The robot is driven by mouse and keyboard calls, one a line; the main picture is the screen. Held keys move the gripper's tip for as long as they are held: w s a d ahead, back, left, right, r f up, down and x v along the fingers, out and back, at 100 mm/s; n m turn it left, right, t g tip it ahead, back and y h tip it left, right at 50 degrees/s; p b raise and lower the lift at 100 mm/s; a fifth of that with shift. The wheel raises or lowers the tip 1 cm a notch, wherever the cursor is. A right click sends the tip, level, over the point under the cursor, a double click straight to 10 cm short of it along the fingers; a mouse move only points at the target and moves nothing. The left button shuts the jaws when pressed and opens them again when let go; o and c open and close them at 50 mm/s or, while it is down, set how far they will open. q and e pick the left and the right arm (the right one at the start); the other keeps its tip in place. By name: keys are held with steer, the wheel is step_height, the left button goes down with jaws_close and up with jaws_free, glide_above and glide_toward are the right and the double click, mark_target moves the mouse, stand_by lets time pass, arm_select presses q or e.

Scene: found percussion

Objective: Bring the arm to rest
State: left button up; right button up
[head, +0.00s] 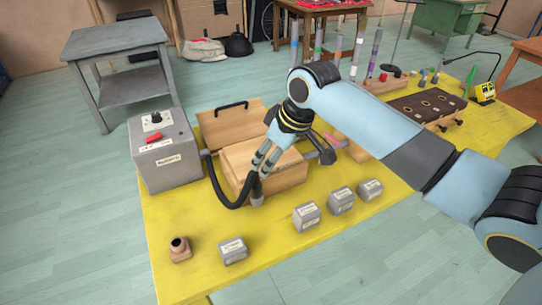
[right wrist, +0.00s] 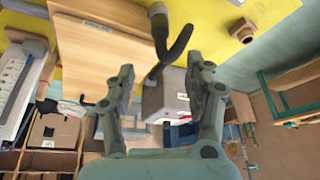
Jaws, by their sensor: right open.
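My right gripper (head: 262,163) is at the end of the pale blue arm that reaches in from the right, pointing down over the wooden box (head: 286,174). In the right wrist view its two fingers (right wrist: 160,68) stand apart, open. A black curved hose (head: 222,192) with a grey end passes close by the fingertips; it also shows ahead of the fingers (right wrist: 179,45). I cannot tell whether they touch. I see nothing held between the fingers. My left gripper is not in view.
A yellow table (head: 195,279) carries a grey box with a red switch (head: 165,155), several small grey labelled blocks (head: 306,215), a small brown pipe piece (head: 180,249) and a wooden panel with a black handle (head: 228,124). Upright coloured tubes (head: 374,52) stand behind. The table's front left is mostly clear.

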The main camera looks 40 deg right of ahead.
stand_by(0.5)
steer(key=s+a+r+m+h, duration=0.15)
steer(key=s+r, duration=0.25)
steer(key=s, duration=0.7)
steer(key=s+a+r+m+h, duration=0.1)
steer(key=s+a+r, duration=0.2)
steer(key=s, duration=0.8)
step_height(320, 180, down, 33)
steer(key=d+g+b, duration=0.2)
steer(key=b, duration=0.8)
steer(key=s+f+b, duration=0.4)
steer(key=s+f, duration=0.6)
steer(key=f, duration=0.4)
steer(key=s+d+f+g+b, duration=0.1)
steer(key=s+f+b, duration=0.4)
steer(key=s+f, duration=0.5)
step_height(320, 180, down, 4)
steer(key=shift+s+d+f, duration=0.15)
steer(key=shift+d+f, duration=0.05)
steer(key=shift+f, duration=0.05)
steer(key=shift+y, duration=0.25)
